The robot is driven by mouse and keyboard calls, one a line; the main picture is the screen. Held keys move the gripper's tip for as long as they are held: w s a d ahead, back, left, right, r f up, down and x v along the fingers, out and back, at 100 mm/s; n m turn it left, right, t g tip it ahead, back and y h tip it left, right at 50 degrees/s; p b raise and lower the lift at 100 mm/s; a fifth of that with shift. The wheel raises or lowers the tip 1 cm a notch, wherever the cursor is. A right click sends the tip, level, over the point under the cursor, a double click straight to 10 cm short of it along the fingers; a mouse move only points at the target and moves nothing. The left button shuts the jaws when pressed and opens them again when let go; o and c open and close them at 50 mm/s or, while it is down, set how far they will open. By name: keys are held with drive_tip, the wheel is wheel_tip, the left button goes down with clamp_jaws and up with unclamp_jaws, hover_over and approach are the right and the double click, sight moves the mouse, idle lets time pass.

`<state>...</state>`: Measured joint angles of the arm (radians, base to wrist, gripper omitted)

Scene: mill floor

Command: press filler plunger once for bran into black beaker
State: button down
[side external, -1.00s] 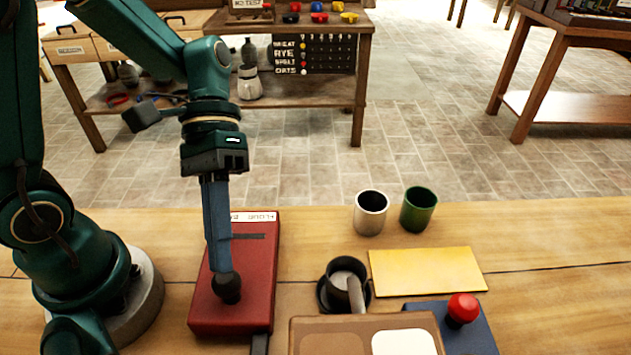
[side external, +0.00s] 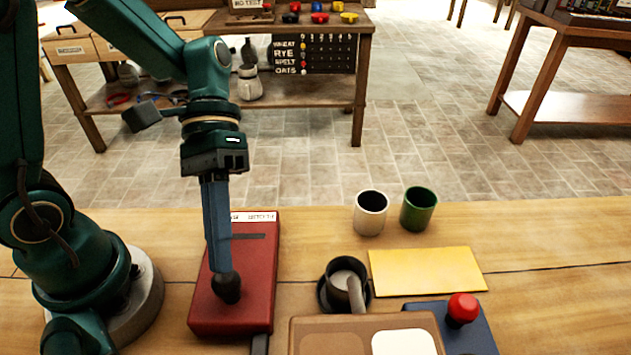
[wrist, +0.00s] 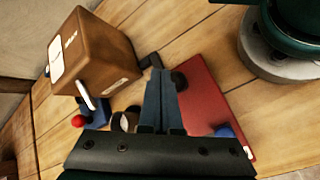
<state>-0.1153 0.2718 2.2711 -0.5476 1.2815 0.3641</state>
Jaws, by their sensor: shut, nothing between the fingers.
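My gripper (side external: 222,272) is shut and empty. It points straight down at a round black knob (side external: 228,290) on top of a red box (side external: 262,290), and its tips appear to touch the knob. The knob also shows in the wrist view (wrist: 179,80), beside the fingers. A black beaker (side external: 337,296) stands upright on a dark round base, below a grey spout (side external: 357,294) of a brown box (side external: 300,325). The inside of the beaker looks greyish; I cannot tell whether it holds bran. I cannot tell for certain which part is the filler plunger.
A red button (side external: 462,308) sits on a blue block (side external: 480,335) right of the brown box. A yellow mat (side external: 425,271), a white cup (side external: 370,213) and a green cup (side external: 418,210) stand behind. A black lever (wrist: 150,62) juts beside the red box.

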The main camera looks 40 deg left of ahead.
drive_tip(key=shift+f, duration=0.15)
idle(0.4)
drive_tip(key=shift+f, duration=0.3)
drive_tip(key=shift+f, duration=0.95)
idle(0.9)
drive_tip(key=shift+r, duration=1.4)
drive_tip(key=shift+r, duration=2.5)
